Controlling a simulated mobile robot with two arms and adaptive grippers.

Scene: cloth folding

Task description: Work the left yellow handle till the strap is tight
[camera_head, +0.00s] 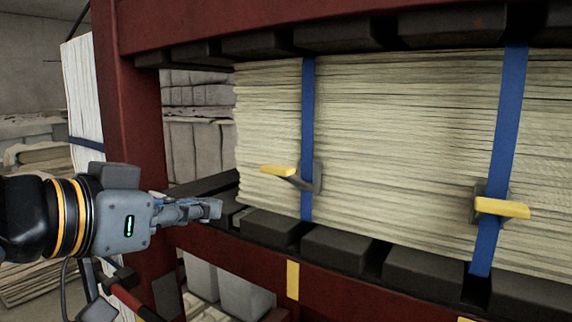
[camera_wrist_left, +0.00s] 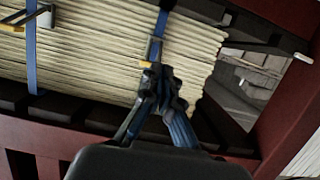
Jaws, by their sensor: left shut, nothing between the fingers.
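The left yellow handle (camera_head: 277,170) sits on a dark ratchet on the left blue strap (camera_head: 307,130). It sticks out to the left, nearly level. The strap runs upright around the front of a stack of pale folded cloth (camera_head: 400,130). My left gripper (camera_head: 217,208) is shut and empty, left of and a little below the handle, apart from it in the head view. In the left wrist view the gripper (camera_wrist_left: 162,72) covers part of the ratchet, and only a bit of the yellow handle (camera_wrist_left: 146,64) shows beside its tips. My right gripper is not in view.
A second yellow handle (camera_head: 502,208) sits on the right blue strap (camera_head: 512,110). A dark red frame (camera_head: 130,130) stands close to my left arm, with black blocks (camera_head: 340,248) under the stack. More stacked cloth (camera_head: 195,125) lies behind. Space before the stack is clear.

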